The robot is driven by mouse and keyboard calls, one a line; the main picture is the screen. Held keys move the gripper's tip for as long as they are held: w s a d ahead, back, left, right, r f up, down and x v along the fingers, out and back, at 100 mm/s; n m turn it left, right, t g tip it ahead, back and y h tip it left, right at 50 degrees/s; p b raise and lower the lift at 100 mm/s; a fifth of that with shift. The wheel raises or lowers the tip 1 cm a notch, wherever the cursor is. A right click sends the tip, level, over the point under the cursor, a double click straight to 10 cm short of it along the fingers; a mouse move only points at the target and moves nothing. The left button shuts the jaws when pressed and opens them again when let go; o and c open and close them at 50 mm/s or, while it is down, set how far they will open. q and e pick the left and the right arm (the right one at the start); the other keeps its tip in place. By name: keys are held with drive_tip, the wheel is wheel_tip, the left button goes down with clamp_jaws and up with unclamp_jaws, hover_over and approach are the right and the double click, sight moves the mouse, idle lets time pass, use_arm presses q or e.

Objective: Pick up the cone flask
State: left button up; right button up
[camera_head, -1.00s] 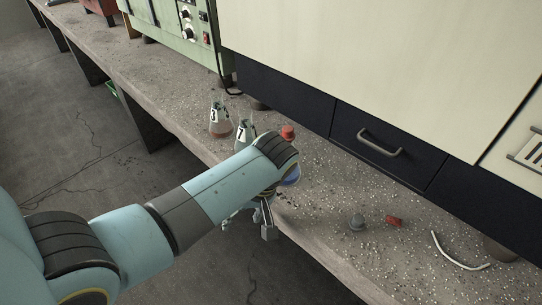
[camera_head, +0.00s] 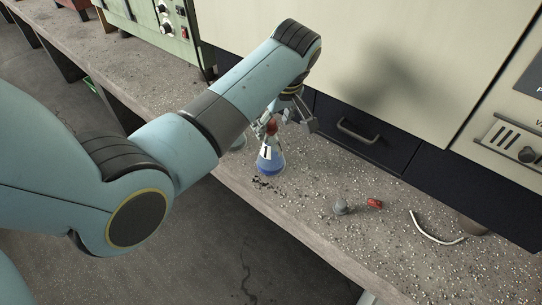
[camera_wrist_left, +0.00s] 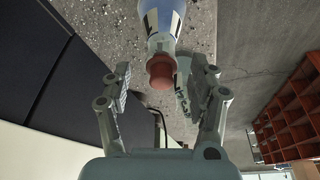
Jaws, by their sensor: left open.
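A cone flask (camera_head: 270,162) with blue liquid, a white label and a red stopper (camera_head: 271,127) stands upright on the bench. My left gripper (camera_head: 290,112) is open and empty, above and close to the stopper. In the left wrist view the flask (camera_wrist_left: 163,18) is at the top, and its stopper (camera_wrist_left: 161,72) shows between the two spread fingers. I cannot tell whether a finger touches it. Another flask (camera_head: 240,143) is mostly hidden by my left arm; a greenish flask also shows behind the stopper in the left wrist view. My right gripper is not in view.
A grey stopper (camera_head: 340,206), a small red piece (camera_head: 374,203) and a bent white tube (camera_head: 432,232) lie to the right on the concrete bench (camera_head: 300,215). A dark drawer with a handle (camera_head: 358,133) is behind. The bench's front edge drops to the floor.

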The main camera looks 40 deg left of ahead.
sight(271, 148)
use_arm(q)
drive_tip(key=x, duration=0.3)
drive_tip(key=shift+s+f, duration=0.1)
drive_tip(key=shift+f, duration=0.15)
drive_tip(key=shift+c, duration=0.4)
clamp_jaws()
drive_tip(key=shift+r, duration=0.1)
